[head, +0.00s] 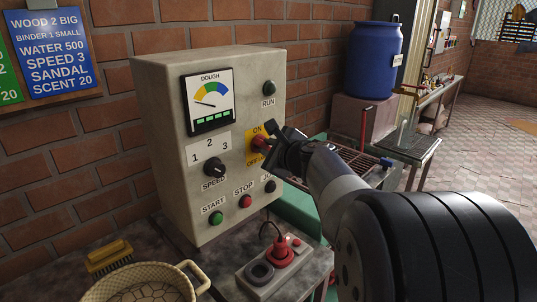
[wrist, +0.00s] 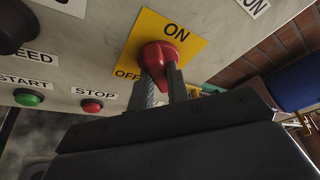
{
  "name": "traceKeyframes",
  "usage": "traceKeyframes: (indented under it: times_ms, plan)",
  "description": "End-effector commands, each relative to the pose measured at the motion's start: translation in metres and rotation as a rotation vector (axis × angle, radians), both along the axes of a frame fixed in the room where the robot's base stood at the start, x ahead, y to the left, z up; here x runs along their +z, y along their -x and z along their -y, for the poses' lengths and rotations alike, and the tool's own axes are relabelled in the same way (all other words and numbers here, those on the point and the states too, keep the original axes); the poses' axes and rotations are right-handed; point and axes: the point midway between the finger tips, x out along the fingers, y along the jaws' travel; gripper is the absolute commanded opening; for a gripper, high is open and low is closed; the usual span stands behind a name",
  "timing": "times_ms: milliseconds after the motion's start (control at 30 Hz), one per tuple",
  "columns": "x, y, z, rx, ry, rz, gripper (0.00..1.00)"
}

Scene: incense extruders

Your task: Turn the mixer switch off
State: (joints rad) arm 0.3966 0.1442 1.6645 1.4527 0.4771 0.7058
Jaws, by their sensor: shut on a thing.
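The mixer switch is a red rotary knob (head: 260,142) on a yellow plate (wrist: 194,40) marked ON at the top and OFF at the lower left. It sits on the right side of a beige control box (head: 155,110). My gripper (head: 272,142) reaches the knob from the right. In the wrist view its two fingers (wrist: 162,88) are shut on the red knob (wrist: 160,54), one on each side. The fingers and the knob's own grip hide which mark the knob points to.
The box also bears a speed dial (head: 214,167), a green start button (head: 216,218), a red stop button (head: 246,201) and a dough gauge (head: 209,98). A socket block with a red plug (head: 279,256) and a woven basket (head: 140,283) lie below. A blue barrel (head: 372,60) stands behind.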

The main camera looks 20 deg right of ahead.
Motion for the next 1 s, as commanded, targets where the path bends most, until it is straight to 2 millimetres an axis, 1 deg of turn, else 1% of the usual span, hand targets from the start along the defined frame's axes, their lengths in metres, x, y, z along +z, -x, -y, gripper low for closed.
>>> traceKeyframes:
  times_ms: [33, 300, 700, 1000]
  plan:
    - [-0.0074, 0.0002, -0.0007, 0.001, 0.026, 0.013, 0.00]
    - [-0.0120, 0.0006, -0.0016, 0.000, 0.206, 0.088, 0.00]
    - [-0.0135, 0.0011, -0.0021, 0.000, 0.478, 0.198, 0.00]
    - [-0.0121, 0.0011, -0.0022, -0.001, 0.625, 0.257, 0.00]
